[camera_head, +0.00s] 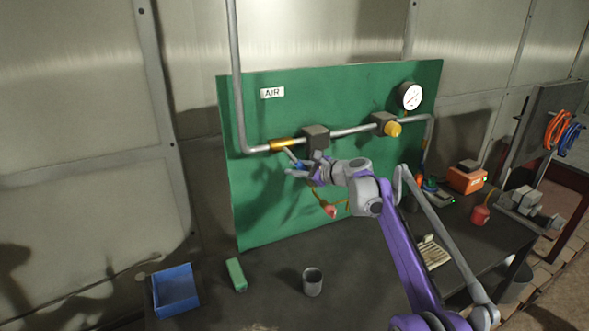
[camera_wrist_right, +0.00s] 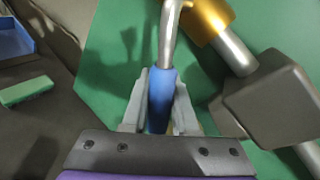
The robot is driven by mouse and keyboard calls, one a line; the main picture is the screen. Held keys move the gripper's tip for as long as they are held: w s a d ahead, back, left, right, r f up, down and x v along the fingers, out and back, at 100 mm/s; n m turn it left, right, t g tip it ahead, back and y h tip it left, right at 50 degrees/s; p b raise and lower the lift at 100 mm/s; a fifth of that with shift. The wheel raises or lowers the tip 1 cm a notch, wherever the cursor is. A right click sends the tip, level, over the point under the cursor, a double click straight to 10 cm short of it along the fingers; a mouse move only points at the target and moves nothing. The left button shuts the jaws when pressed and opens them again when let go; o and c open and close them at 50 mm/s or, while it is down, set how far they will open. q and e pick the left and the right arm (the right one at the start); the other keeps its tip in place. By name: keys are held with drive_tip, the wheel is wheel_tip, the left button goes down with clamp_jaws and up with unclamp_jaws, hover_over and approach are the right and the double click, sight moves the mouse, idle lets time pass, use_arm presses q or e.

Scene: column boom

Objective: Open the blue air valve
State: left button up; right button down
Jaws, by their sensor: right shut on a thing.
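The blue air valve handle (camera_wrist_right: 160,97) is a blue grip on a bent grey metal lever. In the right wrist view it stands between the fingers of my right gripper (camera_wrist_right: 158,105), which are shut on it. In the head view my right gripper (camera_head: 297,170) is at the green board (camera_head: 280,210), below the brass fitting (camera_head: 284,145) of the pipe. Only a bit of the blue handle (camera_head: 298,164) shows there, the rest hidden by the fingers. The lever slants from the fitting down to my gripper. My left gripper is not in view.
A dark block (camera_head: 316,136), a yellow knob (camera_head: 393,129) and a gauge (camera_head: 410,96) sit along the pipe. A red hanging thing (camera_head: 331,211) is below my gripper. A blue bin (camera_head: 175,290), green block (camera_head: 236,274) and grey cup (camera_head: 313,282) stand on the dark table (camera_head: 270,262).

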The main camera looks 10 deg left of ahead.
drive_tip(key=c, duration=0.7)
unclamp_jaws()
drive_tip(key=shift+d, duration=0.1)
drive_tip(key=shift+s+d, duration=0.2)
drive_tip(key=shift+d, duration=0.05)
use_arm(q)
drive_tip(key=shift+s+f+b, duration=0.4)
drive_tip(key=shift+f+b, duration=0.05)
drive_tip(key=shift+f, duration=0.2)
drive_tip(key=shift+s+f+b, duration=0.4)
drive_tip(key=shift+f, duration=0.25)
use_arm(e)
drive_tip(key=shift+v, duration=5.05)
drive_tip(key=shift+r, duration=0.15)
